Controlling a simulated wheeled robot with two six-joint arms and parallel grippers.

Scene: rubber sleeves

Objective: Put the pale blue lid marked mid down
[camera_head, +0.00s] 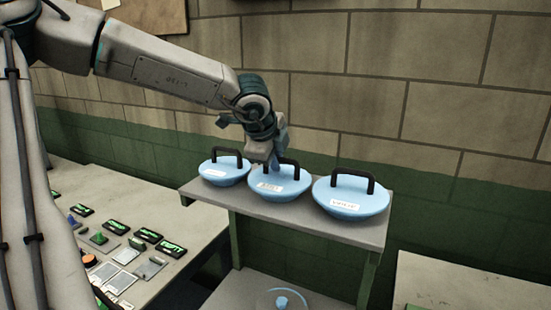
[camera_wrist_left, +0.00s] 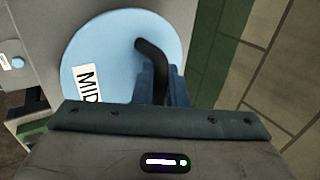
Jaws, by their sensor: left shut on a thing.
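The pale blue lid marked mid (camera_head: 280,187) is the middle one of three lids in the head view, at the height of the shelf top. Its white label reads MID in the left wrist view (camera_wrist_left: 118,48). My left gripper (camera_head: 274,160) is above this lid and shut on its black handle. In the left wrist view the blue fingers (camera_wrist_left: 163,85) are at the handle, whose far end shows beyond them. Whether the lid's underside touches the shelf (camera_head: 230,200) cannot be told. My right gripper is in neither view.
A smaller pale blue lid (camera_head: 224,172) is close on the left and a larger one (camera_head: 350,200) close on the right, both with black handles. A brick wall (camera_head: 400,100) stands behind the shelf. A bench with small parts (camera_head: 130,250) is at the left.

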